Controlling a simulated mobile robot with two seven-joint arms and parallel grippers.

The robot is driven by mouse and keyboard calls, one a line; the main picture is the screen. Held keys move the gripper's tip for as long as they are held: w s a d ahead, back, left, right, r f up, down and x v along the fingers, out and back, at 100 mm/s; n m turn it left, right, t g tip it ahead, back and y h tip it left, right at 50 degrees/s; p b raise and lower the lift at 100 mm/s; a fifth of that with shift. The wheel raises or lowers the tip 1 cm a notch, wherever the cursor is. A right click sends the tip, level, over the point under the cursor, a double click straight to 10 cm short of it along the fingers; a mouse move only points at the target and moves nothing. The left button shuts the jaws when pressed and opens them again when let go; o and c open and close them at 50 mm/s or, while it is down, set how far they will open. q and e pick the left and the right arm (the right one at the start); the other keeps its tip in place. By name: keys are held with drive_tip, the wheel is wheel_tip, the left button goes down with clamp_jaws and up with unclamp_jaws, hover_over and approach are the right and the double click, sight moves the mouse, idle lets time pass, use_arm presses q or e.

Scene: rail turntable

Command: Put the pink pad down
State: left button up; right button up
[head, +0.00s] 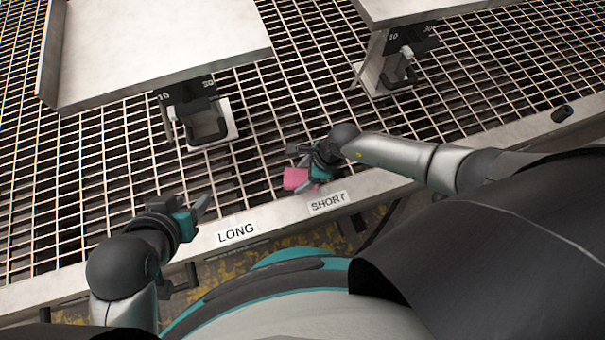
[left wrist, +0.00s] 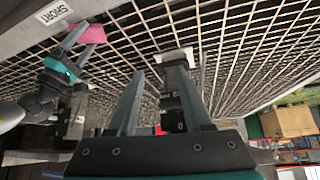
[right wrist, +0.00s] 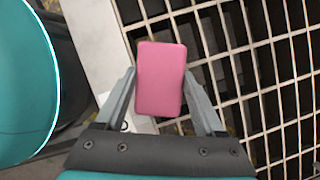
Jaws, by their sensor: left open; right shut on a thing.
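The pink pad (head: 296,179) is a small block at my right gripper (head: 308,176), just behind the SHORT label in the head view. In the right wrist view the pad (right wrist: 160,79) sits between the two fingers (right wrist: 166,98), which are shut on it. The pad also shows in the left wrist view (left wrist: 93,35), over the grating near the front rail. I cannot tell whether it touches the grating. My left gripper (head: 203,207) is open and empty, left of the LONG label in the head view; its fingers (left wrist: 162,105) stand apart in the left wrist view.
The LONG label (head: 237,232) and SHORT label (head: 328,203) are on the front rail. Two metal trays (head: 160,50) (head: 420,8) stand at the back, with black-fronted brackets (head: 205,120) (head: 400,65) below them. Open grating lies between. A small black cylinder (head: 562,114) is on the rail at right.

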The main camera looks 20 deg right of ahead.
drive_tip(key=shift+f+b, duration=0.4)
drive_tip(key=shift+f, duration=0.05)
drive_tip(key=o, duration=1.2)
drive_tip(key=shift+c, duration=0.2)
use_arm(q)
drive_tip(key=shift+w+d+f+t+h, duration=0.2)
drive_tip(key=shift+w+d+t+h, duration=0.3)
drive_tip(key=shift+d, duration=0.45)
drive_tip(key=shift+a, duration=0.15)
